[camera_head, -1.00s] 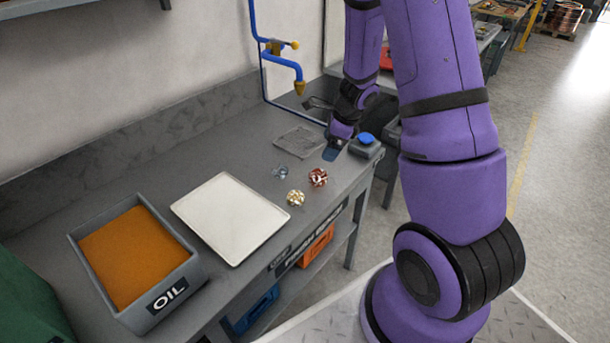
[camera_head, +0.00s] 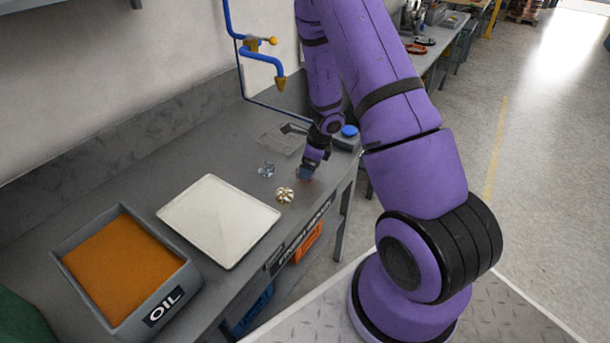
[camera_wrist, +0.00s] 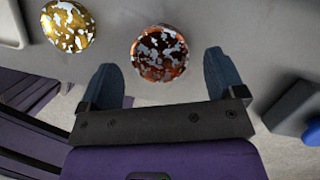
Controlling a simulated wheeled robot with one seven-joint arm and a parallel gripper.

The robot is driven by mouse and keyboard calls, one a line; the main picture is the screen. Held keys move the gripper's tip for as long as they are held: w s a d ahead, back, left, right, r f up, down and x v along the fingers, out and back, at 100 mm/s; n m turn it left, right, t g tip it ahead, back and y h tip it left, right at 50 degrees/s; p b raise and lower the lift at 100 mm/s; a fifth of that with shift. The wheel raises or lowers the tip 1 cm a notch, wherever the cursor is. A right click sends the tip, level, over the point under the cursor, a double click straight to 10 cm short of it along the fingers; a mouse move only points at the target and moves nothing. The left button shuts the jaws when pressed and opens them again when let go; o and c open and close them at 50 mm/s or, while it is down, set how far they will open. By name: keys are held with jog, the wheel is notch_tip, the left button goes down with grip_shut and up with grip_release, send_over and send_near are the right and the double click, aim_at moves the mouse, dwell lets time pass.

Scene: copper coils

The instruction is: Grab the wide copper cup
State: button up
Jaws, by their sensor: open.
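The copper cup (camera_wrist: 159,53) is a round, reddish-copper piece with pale patches, on the grey bench in the wrist view. It lies just ahead of the fingertips, roughly centred between them and not gripped. In the head view my gripper (camera_head: 304,174) is low over the bench and mostly hides the cup. In the wrist view my gripper (camera_wrist: 165,75) is open, with one blue-grey finger on each side and nothing between them.
A gold-coloured piece (camera_head: 285,195) and a clear or bluish piece (camera_head: 266,170) lie nearby. A white tray (camera_head: 170,211) and an OIL bin (camera_head: 180,290) with orange contents are at left. A blue-button box (camera_head: 348,138) stands close right of my gripper. A blue pipe hangs behind.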

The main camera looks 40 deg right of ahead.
jog(key=shift+x, duration=1.5)
jog(key=c, duration=1)
